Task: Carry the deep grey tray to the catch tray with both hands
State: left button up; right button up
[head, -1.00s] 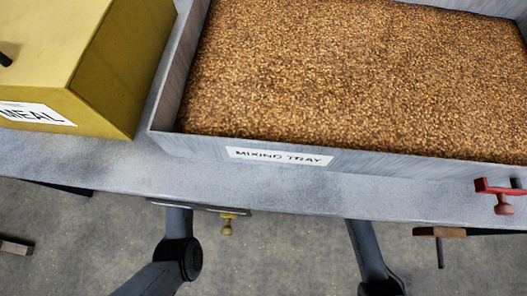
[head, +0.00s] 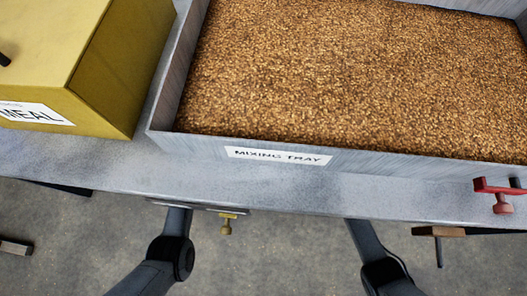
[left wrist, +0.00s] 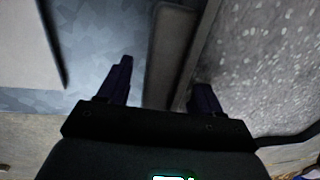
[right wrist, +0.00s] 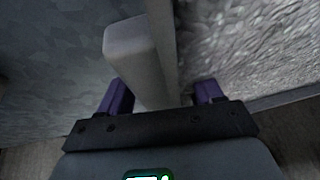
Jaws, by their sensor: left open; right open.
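A grey upright wall with a thick pale grip block, which looks like part of the deep grey tray, shows in the left wrist view (left wrist: 172,50) and the right wrist view (right wrist: 135,45). My left gripper (left wrist: 164,74) is open with its purple fingers on either side of the block and wall. My right gripper (right wrist: 163,82) is open too, its fingers straddling the other block and wall. I cannot tell if the fingers touch. Neither gripper shows in the head view, where only my arm links appear. I cannot make out the catch tray.
In the head view, a large grey mixing tray (head: 205,150) full of brown grain stands on the grey bench (head: 110,175). A yellow meal box (head: 100,85) is at the left. A red clamp-like fitting (head: 499,195) and a yellow knob (head: 226,224) are at the bench edge.

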pick_arm(q)
grip_shut()
pick_arm(e)
grip_shut()
dwell(0.9)
